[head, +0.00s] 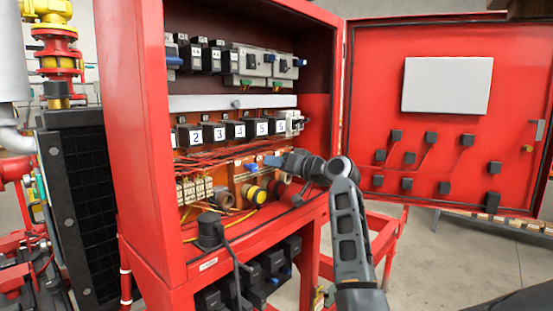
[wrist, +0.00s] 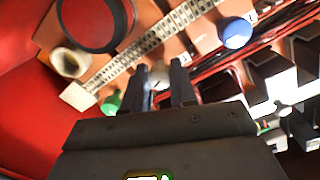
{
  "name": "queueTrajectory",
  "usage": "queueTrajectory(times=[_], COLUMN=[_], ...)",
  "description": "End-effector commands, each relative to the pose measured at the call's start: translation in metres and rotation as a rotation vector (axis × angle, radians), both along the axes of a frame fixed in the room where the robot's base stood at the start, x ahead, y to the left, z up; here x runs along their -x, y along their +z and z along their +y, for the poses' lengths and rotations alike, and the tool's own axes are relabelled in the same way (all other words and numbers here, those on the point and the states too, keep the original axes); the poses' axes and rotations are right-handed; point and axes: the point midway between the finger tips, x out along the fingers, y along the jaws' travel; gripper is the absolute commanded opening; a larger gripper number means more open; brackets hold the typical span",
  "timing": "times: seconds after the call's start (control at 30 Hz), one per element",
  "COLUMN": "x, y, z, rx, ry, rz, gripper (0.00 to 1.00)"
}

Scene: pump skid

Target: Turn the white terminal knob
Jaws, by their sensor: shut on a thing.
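The white terminal knob (wrist: 158,74) shows in the wrist view between my two fingers, on the orange back panel beside a pale slotted strip. My gripper (wrist: 161,88) is shut on it, with one dark finger on each side. The fingers and palm hide part of the knob. In the head view my gripper (head: 280,160) reaches into the lower right of the open red cabinet (head: 145,150). The knob itself cannot be made out there.
In the wrist view a blue knob (wrist: 237,32) is to the upper right and a green knob (wrist: 110,104) to the lower left. Numbered black modules (head: 237,130) and red wires (head: 225,152) lie close by. The cabinet door (head: 440,130) stands open at right.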

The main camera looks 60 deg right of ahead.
Motion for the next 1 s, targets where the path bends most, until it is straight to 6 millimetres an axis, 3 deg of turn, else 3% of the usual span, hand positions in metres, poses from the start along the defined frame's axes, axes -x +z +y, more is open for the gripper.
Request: queueTrajectory(times=[0.4,1.0], x=[0.0002,0.0005], y=[0.0002,-0.0014], z=[-0.0003,-0.0005], rx=[-0.265,-0.342], ry=[-0.001,-0.002], rz=[-0.061,-0.080], gripper=[0.00,0.00])
